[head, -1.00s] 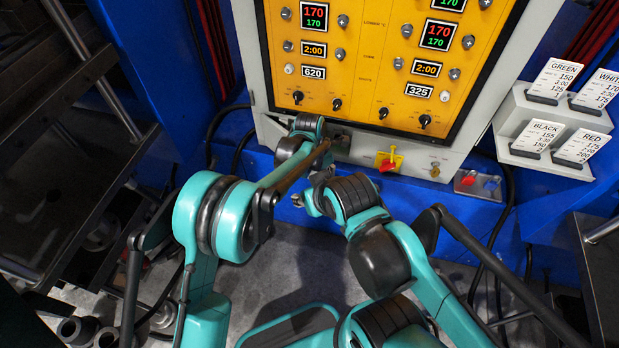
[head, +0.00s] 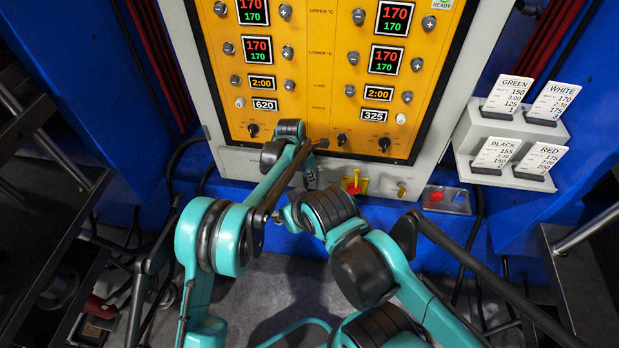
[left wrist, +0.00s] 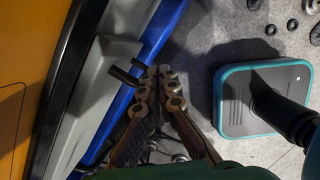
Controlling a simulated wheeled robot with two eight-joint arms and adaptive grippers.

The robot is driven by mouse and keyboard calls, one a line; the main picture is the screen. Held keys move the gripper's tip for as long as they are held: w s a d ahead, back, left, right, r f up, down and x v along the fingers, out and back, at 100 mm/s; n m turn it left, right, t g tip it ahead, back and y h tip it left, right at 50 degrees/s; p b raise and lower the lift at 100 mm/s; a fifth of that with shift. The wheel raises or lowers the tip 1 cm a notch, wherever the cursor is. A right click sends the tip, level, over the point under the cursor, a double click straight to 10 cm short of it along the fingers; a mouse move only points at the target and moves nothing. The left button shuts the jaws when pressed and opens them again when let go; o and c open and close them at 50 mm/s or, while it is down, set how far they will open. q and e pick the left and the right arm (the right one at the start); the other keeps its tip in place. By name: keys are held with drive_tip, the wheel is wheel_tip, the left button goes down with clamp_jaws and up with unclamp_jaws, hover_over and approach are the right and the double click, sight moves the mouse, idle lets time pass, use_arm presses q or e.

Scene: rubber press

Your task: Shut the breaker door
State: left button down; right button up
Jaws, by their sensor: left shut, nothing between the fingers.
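I cannot make out the breaker door for certain in either view. The grey lower strip of the cabinet (head: 386,184) carries a red handle on a yellow plate (head: 354,184). My left arm reaches across the strip's left part and hides some of it. My left gripper (head: 311,180) points down in front of the strip, left of the red handle. In the left wrist view my left gripper (left wrist: 160,74) is shut and empty, beside the grey cabinet edge and the blue beam. My right gripper (head: 287,216) is lower, mostly hidden by its own arm; its fingers are not clear.
The yellow control panel (head: 318,90) stands above the strip. A card rack (head: 510,130) is at the right, and a small plate with a red button (head: 446,199) is below it. The blue frame (head: 520,228) runs beneath. A dark rack (head: 40,190) stands at the left.

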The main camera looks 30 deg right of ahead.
use_arm(q)
drive_tip(key=v, duration=1.2)
